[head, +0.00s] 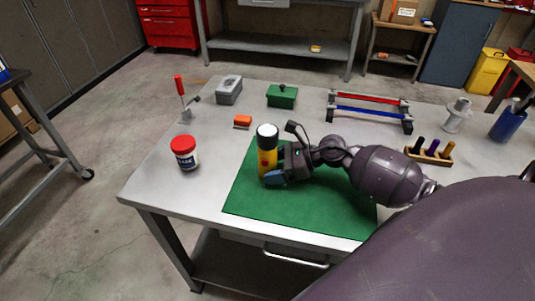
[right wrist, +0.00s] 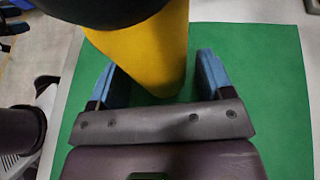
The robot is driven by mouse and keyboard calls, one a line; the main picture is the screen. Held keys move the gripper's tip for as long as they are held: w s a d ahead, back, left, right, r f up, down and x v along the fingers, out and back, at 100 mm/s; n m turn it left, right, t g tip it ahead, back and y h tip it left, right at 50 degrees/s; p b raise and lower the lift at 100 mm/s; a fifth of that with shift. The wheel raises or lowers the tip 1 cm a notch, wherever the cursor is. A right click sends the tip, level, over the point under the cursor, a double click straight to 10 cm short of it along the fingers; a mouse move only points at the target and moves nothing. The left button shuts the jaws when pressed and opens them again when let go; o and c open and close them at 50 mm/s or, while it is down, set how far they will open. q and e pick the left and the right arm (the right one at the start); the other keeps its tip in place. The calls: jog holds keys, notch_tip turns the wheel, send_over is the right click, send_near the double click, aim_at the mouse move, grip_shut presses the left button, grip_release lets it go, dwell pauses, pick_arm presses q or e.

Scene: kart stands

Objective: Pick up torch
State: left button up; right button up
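The torch (head: 267,158) is yellow with a black head and a pale round top. It stands upright on the green mat (head: 245,195) near the mat's left part. My right gripper (head: 274,178) is low at the torch, reaching in from the right. In the right wrist view the yellow torch body (right wrist: 150,50) is between the two blue fingers (right wrist: 158,80). Green mat shows between the fingers and the torch, so the gripper is open around it. My left gripper is not in view.
A white jar with a red lid (head: 184,152) stands left of the mat. An orange block (head: 242,121), a grey box (head: 229,90), a green box (head: 282,96) and a red-handled tool (head: 181,92) are behind. A wooden holder (head: 430,154) stands right of the mat.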

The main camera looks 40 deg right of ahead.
jog(key=c, duration=0.9)
jog(key=shift+r, duration=0.1)
